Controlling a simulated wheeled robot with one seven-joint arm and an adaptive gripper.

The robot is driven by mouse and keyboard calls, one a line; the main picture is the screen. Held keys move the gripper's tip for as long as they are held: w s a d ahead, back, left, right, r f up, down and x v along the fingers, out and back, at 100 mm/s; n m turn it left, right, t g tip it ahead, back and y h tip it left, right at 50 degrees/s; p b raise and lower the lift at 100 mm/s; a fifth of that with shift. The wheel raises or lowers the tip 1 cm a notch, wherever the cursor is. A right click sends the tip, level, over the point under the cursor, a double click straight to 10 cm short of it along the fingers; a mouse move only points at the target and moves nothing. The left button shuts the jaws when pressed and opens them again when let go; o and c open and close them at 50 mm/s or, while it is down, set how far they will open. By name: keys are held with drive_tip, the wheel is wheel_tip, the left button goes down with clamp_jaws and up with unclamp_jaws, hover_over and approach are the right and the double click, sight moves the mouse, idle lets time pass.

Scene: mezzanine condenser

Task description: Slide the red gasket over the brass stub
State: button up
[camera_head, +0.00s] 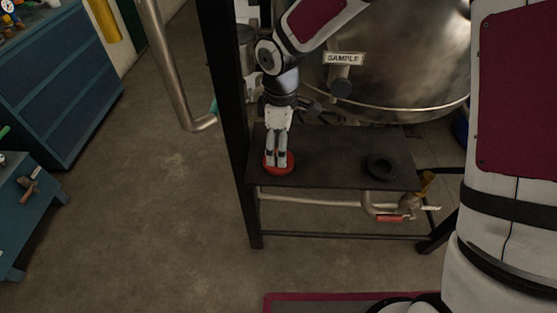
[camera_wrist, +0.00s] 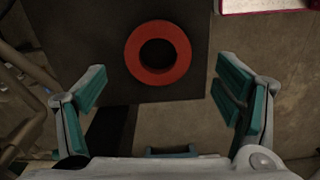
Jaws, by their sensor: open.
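The red gasket (camera_head: 280,171) is a thick ring lying flat near the left front of a dark shelf (camera_head: 330,150). In the wrist view the gasket (camera_wrist: 133,53) shows whole, with its open hole, ahead of the fingers. My gripper (camera_head: 276,161) points down at the gasket in the head view and hides part of it. In the wrist view my gripper (camera_wrist: 162,90) has its fingers wide apart with nothing between the pads. A brass-coloured fitting (camera_head: 427,181) shows by the shelf's right end; I cannot tell whether it is the brass stub.
A black ring (camera_head: 380,177) lies on the shelf's right side. A SAMPLE sign (camera_head: 343,58) and a dark stub (camera_head: 341,88) sit before the steel vessel (camera_head: 410,75). A dark post (camera_head: 232,120) stands left of the shelf. Open floor (camera_head: 160,210) lies left.

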sight(275, 171)
drive_tip(key=shift+w+a+f, duration=0.1)
drive_tip(key=shift+f, duration=1.25)
drive_tip(key=shift+w+a+f, duration=0.1)
drive_tip(key=shift+f, duration=1.25)
drive_tip(key=shift+c, duration=0.3)
drive_tip(key=c, duration=1)
